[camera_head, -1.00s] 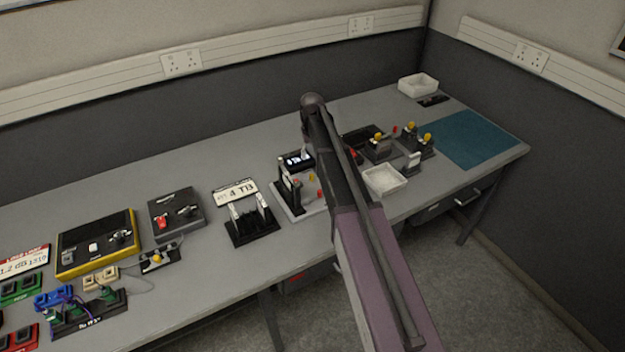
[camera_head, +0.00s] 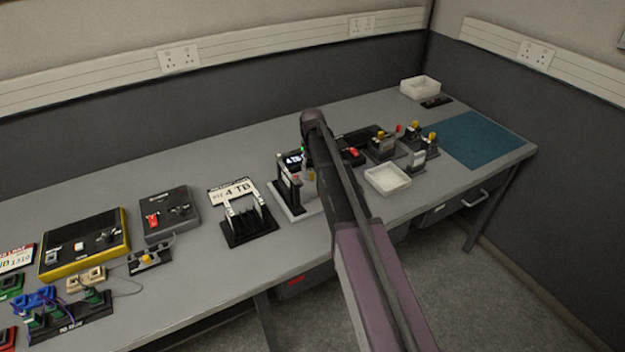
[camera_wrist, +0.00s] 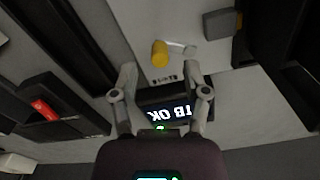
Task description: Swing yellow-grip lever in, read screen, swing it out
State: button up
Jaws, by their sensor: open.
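In the wrist view a yellow grip (camera_wrist: 160,54) on a short pale metal lever lies over the light plate of the fixture. My gripper (camera_wrist: 160,72) is open, its two fingers apart, with the yellow grip just beyond and between the fingertips; nothing is held. A dark screen (camera_wrist: 172,112) with white text shows between the fingers, upside down; "OK" can be read, and a finger covers part of the text. In the head view the fixture's pale base (camera_head: 292,212) and lit screen (camera_head: 291,161) show left of my arm, which hides my gripper and most of the lever.
A black stand with a white label (camera_head: 234,190) is left of the fixture. A white tray (camera_head: 387,179) and several small lever fixtures (camera_head: 383,148) are to the right. A teal mat (camera_head: 480,139) lies clear at the far right.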

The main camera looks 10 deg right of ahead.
jog(key=shift+f+b, duration=1.2)
jog(key=shift+f, duration=0.3)
grip_shut()
